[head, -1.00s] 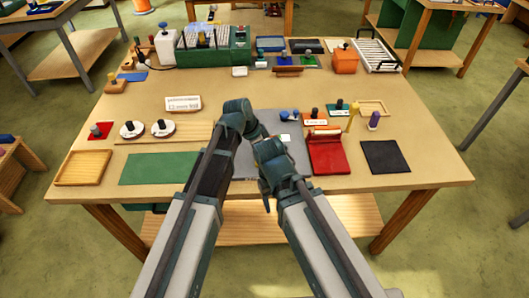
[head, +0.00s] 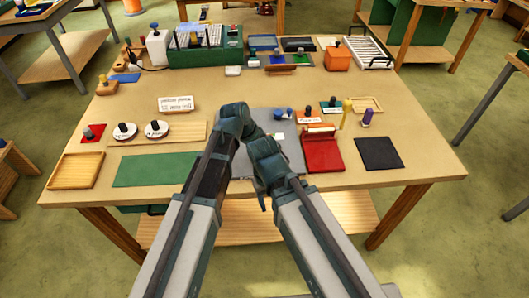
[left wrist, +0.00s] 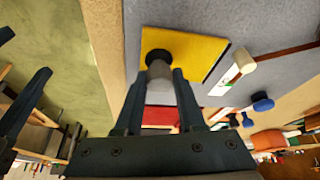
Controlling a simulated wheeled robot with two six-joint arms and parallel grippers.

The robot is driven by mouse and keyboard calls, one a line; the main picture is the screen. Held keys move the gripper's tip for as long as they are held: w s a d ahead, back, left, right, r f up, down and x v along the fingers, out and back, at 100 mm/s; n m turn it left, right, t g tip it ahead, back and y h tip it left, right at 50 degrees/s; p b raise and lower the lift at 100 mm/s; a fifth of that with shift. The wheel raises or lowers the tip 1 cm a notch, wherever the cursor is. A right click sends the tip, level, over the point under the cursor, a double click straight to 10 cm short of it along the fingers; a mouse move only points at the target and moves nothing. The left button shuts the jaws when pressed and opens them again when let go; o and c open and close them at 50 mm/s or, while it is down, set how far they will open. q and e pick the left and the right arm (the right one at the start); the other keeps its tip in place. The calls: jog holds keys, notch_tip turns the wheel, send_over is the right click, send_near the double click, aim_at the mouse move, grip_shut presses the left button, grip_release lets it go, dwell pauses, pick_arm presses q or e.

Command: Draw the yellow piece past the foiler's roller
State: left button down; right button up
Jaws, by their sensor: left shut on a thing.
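The yellow piece (left wrist: 205,50) is a flat square with a black and grey knob, in the left wrist view over the grey mat (left wrist: 280,25). My left gripper (left wrist: 162,75) is shut on that knob. In the head view my left gripper (head: 240,135) hides the piece. The likely foiler is the red device (head: 322,155) right of the grey mat; its roller cannot be made out clearly. My right gripper (head: 268,180) is beside the left one near the table's front; in the left wrist view its fingers (left wrist: 22,75) seem apart and empty.
A green mat (head: 157,170) lies left and a dark mat (head: 378,153) right. A lettered sign (head: 176,104) stands behind.

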pick_arm(q)
jog(key=shift+s+r, duration=0.1)
jog(key=shift+s, duration=0.05)
jog(key=s+r+p, duration=0.2)
jog(key=r+p, duration=0.1)
jog(key=s+r+p, duration=0.1)
jog(key=r+p, duration=0.1)
jog(key=shift+f, duration=0.1)
dwell(0.5)
